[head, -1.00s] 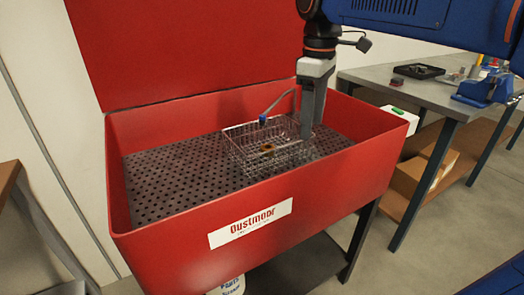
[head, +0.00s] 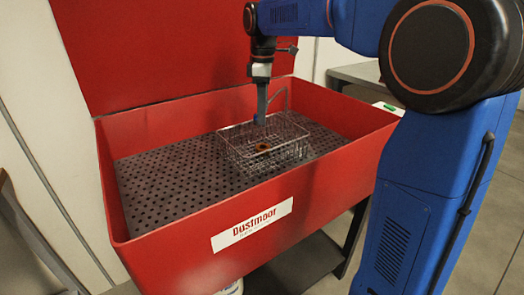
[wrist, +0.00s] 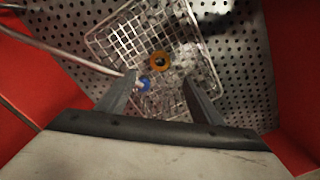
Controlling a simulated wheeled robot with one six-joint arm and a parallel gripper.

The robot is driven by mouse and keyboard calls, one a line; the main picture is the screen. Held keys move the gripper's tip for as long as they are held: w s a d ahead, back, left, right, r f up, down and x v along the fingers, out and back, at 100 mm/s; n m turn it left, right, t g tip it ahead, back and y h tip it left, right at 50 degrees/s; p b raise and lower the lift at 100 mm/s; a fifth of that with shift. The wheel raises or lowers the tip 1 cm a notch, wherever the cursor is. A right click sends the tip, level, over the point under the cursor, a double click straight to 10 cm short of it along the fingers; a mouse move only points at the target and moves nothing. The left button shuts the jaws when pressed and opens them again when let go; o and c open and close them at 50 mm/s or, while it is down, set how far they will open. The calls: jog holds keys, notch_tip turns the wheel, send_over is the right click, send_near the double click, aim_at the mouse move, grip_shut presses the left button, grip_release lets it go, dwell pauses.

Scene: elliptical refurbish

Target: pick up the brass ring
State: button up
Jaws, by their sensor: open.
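The brass ring (head: 262,147) lies inside a wire basket (head: 235,158) on the perforated floor of a red wash tub. In the wrist view the ring (wrist: 160,62) shows as a gold ring with a dark hole, near the basket's middle. My gripper (head: 260,118) hangs over the basket, pointing down, apart from the ring. In the wrist view its two fingers (wrist: 160,88) are spread with nothing held, and the ring shows beyond them, a little above the gap. In the head view the fingers overlap, so their spacing is hidden there.
The red tub (head: 345,165) has high walls around the basket. The perforated floor (head: 165,185) left of the basket is clear. A grey bench (head: 352,74) stands behind at right.

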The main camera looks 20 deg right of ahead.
aim_at(263, 146)
notch_tip(263, 146, down, 13)
jog(key=shift+r, duration=0.1)
dwell(0.6)
jog(key=shift+c, duration=0.7)
jog(key=c, duration=1.3)
